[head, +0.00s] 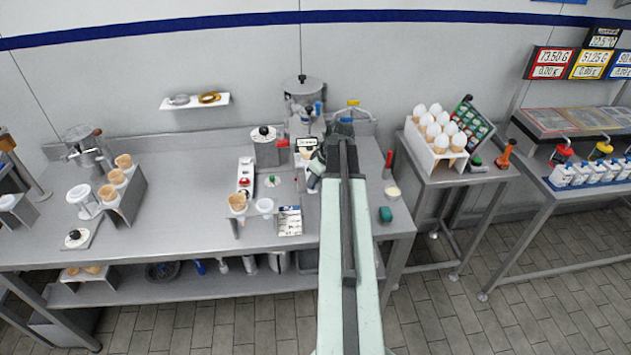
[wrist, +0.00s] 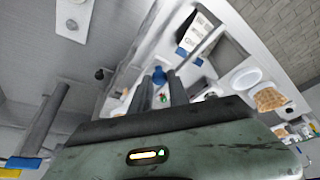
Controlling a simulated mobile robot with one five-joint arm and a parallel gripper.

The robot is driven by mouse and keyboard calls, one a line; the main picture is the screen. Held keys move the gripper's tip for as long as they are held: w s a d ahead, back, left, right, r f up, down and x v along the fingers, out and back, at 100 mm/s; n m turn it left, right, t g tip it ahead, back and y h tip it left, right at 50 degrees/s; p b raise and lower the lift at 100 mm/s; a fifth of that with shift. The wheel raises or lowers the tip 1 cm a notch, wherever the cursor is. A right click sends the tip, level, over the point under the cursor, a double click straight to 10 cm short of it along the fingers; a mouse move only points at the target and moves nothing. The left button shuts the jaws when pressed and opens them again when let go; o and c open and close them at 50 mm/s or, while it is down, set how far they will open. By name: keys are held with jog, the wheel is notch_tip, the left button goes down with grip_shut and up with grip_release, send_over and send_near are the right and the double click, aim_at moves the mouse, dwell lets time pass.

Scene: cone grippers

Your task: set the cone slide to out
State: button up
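No part is clearly readable as the cone slide. A candidate is the small plate with a green knob (head: 272,181) on the steel bench, beside a white panel with red and dark controls (head: 245,178). In the wrist view, my gripper (wrist: 160,77) has two dark fingers standing apart, with no object held between them. A small green and red part (wrist: 163,97) shows in the gap beyond them; I cannot tell its distance. In the head view, my arm covers part of the bench and the fingers are hard to make out.
A cone holder (head: 236,216) with a cone and a white cup stands at the bench front, beside a printed card (head: 289,222). A grey machine (head: 304,97) stands behind. An egg-like cone rack (head: 437,150) is on the right table.

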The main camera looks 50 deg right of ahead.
grip_shut()
dwell(0.8)
